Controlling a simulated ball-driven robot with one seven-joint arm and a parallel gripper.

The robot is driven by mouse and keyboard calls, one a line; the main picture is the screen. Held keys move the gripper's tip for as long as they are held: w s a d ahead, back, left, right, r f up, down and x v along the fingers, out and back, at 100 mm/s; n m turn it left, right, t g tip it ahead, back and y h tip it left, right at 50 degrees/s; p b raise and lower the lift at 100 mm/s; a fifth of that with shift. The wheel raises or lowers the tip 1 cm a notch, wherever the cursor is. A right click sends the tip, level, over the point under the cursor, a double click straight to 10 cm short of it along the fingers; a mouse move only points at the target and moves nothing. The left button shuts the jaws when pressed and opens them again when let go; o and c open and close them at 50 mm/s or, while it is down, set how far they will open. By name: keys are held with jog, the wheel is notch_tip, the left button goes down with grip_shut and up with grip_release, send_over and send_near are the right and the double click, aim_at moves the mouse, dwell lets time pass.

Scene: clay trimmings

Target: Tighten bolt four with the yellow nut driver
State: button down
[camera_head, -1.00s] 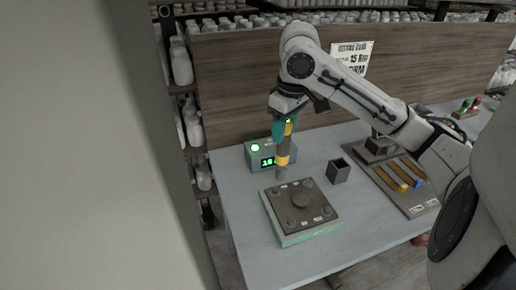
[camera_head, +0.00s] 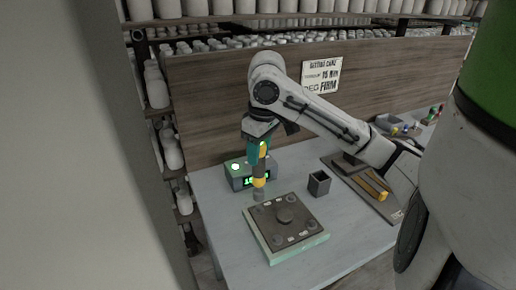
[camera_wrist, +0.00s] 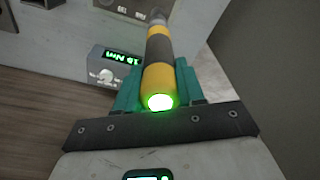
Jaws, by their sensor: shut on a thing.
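The yellow nut driver (camera_head: 259,183), with yellow and dark bands, is upright in my gripper (camera_head: 260,158). In the wrist view, the teal fingers of my gripper (camera_wrist: 160,82) are shut around the driver (camera_wrist: 159,48), and its near end glows green. Its socket end is low at the back left corner of the square dark plate (camera_head: 300,231), which lies on a pale green base. Whether it touches a bolt there is unclear, since the socket hides that spot. Other bolts show near the plate's corners. Which is bolt four cannot be read.
A grey box with a green lamp and green display (camera_head: 240,177) stands behind the plate. A small dark open bin (camera_head: 319,184) stands to its right. A tool tray (camera_head: 394,214) with a yellow-handled tool lies further right. A sign (camera_head: 321,75) hangs on the wooden back panel.

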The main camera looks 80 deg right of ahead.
aim_at(259, 168)
jog(key=shift+f+b, duration=0.8)
jog(key=shift+f, duration=1.65)
dwell(1.4)
jog(key=shift+f+p, duration=0.35)
jog(key=shift+p, duration=0.75)
dwell(3.0)
